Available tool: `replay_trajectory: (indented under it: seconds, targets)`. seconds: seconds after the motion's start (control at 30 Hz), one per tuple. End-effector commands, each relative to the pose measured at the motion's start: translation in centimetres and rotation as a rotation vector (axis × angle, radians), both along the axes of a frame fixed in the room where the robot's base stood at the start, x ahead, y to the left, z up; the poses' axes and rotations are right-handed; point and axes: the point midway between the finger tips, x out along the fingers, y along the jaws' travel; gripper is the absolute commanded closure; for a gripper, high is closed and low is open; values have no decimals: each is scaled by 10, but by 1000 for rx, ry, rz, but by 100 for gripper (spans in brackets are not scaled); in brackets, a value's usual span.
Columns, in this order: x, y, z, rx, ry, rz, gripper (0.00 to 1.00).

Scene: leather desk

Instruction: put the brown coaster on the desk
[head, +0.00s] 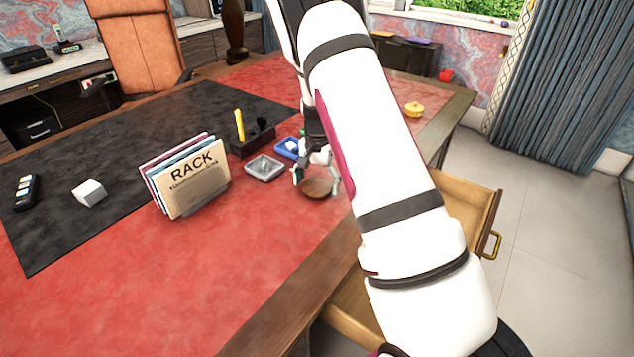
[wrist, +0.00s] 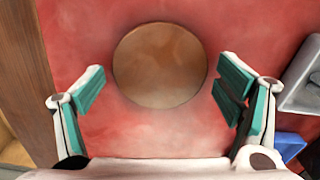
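The brown coaster (wrist: 160,65) is a round disc lying on the red leather of the desk (wrist: 150,137) in the wrist view. In the head view the coaster (head: 319,190) is near the desk's right edge, beside the open drawer, partly behind my gripper. My gripper (wrist: 160,86) is open, with a teal-padded finger on each side of the coaster and a visible gap to it on both sides. In the head view my gripper (head: 317,183) is low over the desk at the coaster; nothing is held.
A grey tray (head: 265,168), a blue tray (head: 289,147) and a black pen holder (head: 252,138) stand left of the coaster. A file rack (head: 187,177) is further left. The wooden drawer (head: 468,198) is open on the right. The red front of the desk is clear.

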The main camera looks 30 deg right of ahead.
Motion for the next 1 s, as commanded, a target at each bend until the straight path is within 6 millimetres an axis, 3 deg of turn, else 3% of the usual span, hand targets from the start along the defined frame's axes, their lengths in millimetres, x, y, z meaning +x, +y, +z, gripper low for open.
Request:
replay_trajectory:
  seconds: [0.33, 0.47, 1.0]
  targets:
    - [0, 0, 2, -1, -1, 0, 9]
    - [0, 0, 12, -1, -3, 0, 9]
    - [0, 0, 110, 0, -4, 0, 9]
